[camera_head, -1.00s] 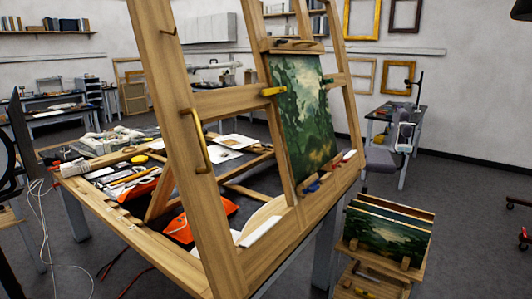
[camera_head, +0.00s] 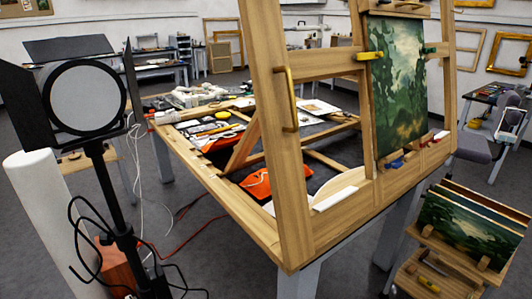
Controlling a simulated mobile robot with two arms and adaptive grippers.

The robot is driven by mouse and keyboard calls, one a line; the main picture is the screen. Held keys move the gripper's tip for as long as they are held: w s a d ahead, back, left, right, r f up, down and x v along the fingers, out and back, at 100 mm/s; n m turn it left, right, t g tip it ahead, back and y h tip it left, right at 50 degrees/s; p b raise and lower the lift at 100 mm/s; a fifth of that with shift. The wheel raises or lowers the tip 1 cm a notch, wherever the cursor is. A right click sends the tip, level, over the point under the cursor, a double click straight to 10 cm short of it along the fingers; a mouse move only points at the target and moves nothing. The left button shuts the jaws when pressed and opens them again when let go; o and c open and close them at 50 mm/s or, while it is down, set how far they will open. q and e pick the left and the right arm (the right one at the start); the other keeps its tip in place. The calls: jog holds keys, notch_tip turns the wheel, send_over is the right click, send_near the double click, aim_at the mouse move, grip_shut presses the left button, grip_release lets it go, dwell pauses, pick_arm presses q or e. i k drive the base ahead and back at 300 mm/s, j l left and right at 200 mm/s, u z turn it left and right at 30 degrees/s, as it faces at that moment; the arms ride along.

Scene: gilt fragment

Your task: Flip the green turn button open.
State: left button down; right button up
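A small dark green turn button (camera_head: 429,50) sits at the right edge of the landscape painting (camera_head: 397,95), on the upright of the wooden easel frame (camera_head: 277,130). It is small, and I cannot tell its exact angle. A yellow turn button (camera_head: 370,56) is at the painting's left edge. A blue piece (camera_head: 397,163) and a red piece (camera_head: 426,140) are by its lower edge. Neither of my grippers is in view.
A black studio lamp (camera_head: 85,97) on a stand with hanging cables is at the left, beside a white roll (camera_head: 48,215). A worktable (camera_head: 215,185) carries tools. A rack of small paintings (camera_head: 460,236) stands at the lower right. Grey floor is open between.

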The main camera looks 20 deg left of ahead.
aim_at(427, 51)
jog(key=i+l+u, duration=0.2)
jog(key=i+l, duration=0.15)
jog(key=i+l+u, duration=0.45)
jog(key=i+l, duration=0.25)
jog(key=l, duration=0.15)
jog(key=i+l+u, duration=0.25)
jog(key=l, duration=0.25)
